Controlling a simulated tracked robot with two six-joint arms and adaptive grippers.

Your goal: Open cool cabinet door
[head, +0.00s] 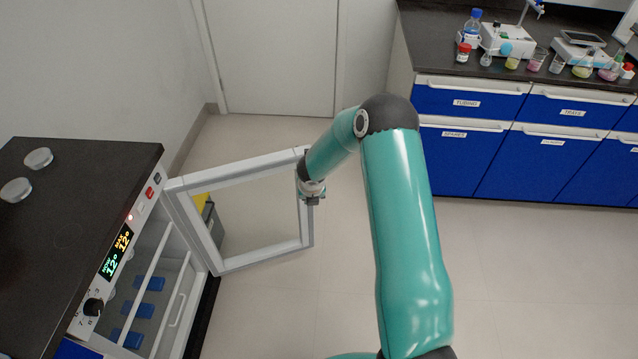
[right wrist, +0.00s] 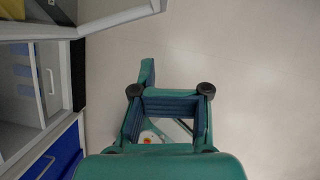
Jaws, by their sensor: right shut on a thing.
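The cool cabinet door (head: 262,262), a pale grey frame with a clear pane, stands wide open, swung out to the right of the cool cabinet (head: 150,205). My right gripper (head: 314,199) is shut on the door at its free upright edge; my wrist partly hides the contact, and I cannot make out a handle. In the right wrist view, a pale part of the door frame (right wrist: 112,18) crosses the top, and the cabinet's opening (right wrist: 22,90) is at the left. My left gripper is in neither view.
Inside the cabinet are a drawer front (head: 177,310) and blue items (head: 149,284). A yellow and grey object (head: 205,212) shows behind the door. A blue-drawered lab bench (head: 470,150) with glassware stands at back right. Floor right of the door is clear.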

